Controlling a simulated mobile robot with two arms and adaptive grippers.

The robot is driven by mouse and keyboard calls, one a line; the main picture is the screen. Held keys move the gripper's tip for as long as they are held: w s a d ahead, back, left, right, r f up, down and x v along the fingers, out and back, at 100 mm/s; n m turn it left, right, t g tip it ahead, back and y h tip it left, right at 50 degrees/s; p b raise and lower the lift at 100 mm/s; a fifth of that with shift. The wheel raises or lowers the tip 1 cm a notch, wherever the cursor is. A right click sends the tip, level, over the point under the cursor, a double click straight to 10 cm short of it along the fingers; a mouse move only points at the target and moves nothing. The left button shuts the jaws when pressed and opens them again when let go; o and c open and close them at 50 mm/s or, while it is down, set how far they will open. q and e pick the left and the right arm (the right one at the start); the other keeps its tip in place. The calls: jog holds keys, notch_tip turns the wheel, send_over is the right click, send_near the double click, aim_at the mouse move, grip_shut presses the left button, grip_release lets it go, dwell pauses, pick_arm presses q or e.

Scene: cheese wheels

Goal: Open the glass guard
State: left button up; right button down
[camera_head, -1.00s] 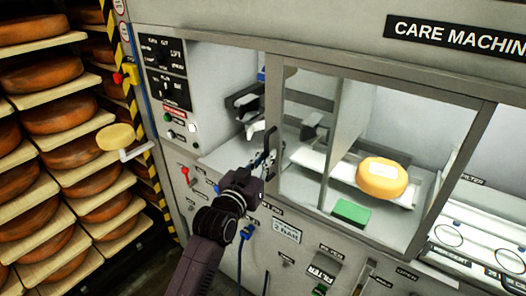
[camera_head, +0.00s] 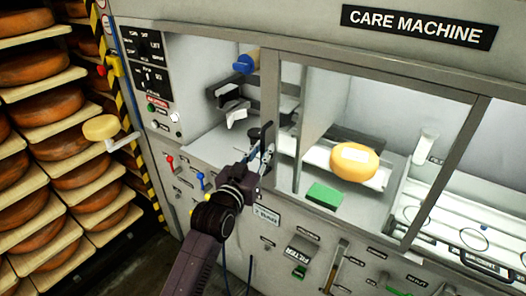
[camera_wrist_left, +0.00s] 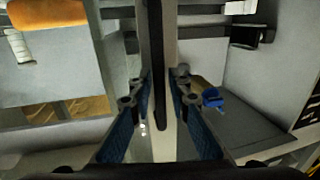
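The glass guard (camera_head: 283,130) is a grey-framed sliding pane across the front of the care machine. Its black upright handle (camera_head: 267,133) is on the left post, and the bar also shows in the left wrist view (camera_wrist_left: 154,45). My left gripper (camera_head: 263,155) is at this handle. The bay left of the post is uncovered. My right gripper is not in view.
Behind the glass are a yellow cheese wheel (camera_head: 354,163) and a green block (camera_head: 325,195). Levers, including a red one (camera_head: 170,161), line the panel below. A shelf of cheese wheels (camera_head: 45,112) stands at the left, beside a striped post (camera_head: 128,100).

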pick_arm(q)
jog(key=shift+o, duration=0.6)
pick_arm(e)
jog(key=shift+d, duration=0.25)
pick_arm(q)
jog(key=shift+a, duration=0.1)
jog(key=v, duration=1.2)
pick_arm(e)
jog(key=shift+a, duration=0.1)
